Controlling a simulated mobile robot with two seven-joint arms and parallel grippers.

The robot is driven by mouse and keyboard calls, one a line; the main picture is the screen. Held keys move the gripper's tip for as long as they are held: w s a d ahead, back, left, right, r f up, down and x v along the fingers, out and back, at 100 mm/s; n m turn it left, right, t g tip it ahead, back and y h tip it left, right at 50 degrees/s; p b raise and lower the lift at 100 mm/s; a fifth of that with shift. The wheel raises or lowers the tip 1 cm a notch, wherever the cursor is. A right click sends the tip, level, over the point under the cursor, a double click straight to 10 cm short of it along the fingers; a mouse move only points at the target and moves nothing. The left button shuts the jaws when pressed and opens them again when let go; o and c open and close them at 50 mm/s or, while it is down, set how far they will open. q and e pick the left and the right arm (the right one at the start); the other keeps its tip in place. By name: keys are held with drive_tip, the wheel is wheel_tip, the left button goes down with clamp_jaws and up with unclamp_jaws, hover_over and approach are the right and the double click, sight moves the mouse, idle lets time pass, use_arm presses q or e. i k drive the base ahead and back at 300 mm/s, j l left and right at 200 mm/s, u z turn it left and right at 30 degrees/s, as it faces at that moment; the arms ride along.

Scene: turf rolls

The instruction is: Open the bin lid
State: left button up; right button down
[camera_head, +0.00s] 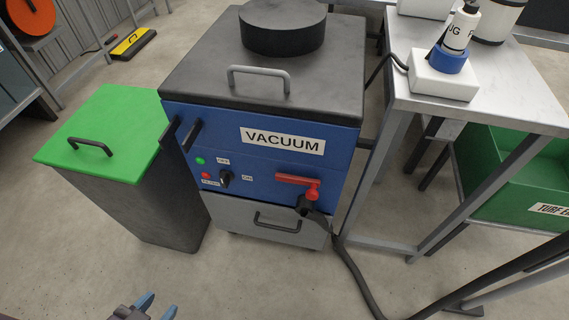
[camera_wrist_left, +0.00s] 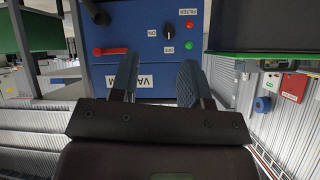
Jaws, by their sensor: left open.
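The bin (camera_head: 150,205) is dark grey with a bright green lid (camera_head: 115,115), at the left of the head view. The lid lies flat and closed, with a black bar handle (camera_head: 90,146) near its front left. In the left wrist view, the picture is upside down; the lid's green edge (camera_wrist_left: 262,55) and the dark bin body (camera_wrist_left: 262,25) show at the right. My left gripper (camera_head: 158,306) is at the bottom of the head view, in front of the bin and apart from it. Its blue fingers (camera_wrist_left: 157,80) are spread, with nothing between them. My right gripper is not in view.
A blue vacuum unit (camera_head: 268,165) stands close right of the bin, with a side handle, knob and red lever. Its black hose (camera_head: 352,275) runs across the floor. A metal table (camera_head: 520,85) stands at the right. Floor in front of the bin is clear.

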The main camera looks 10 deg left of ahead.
sight(115, 135)
drive_tip(key=k, duration=0.1)
drive_tip(key=u, duration=1.3)
drive_tip(key=l+u, duration=0.35)
drive_tip(key=i+l+u, duration=0.1)
drive_tip(key=l+u, duration=0.45)
drive_tip(key=u, duration=0.15)
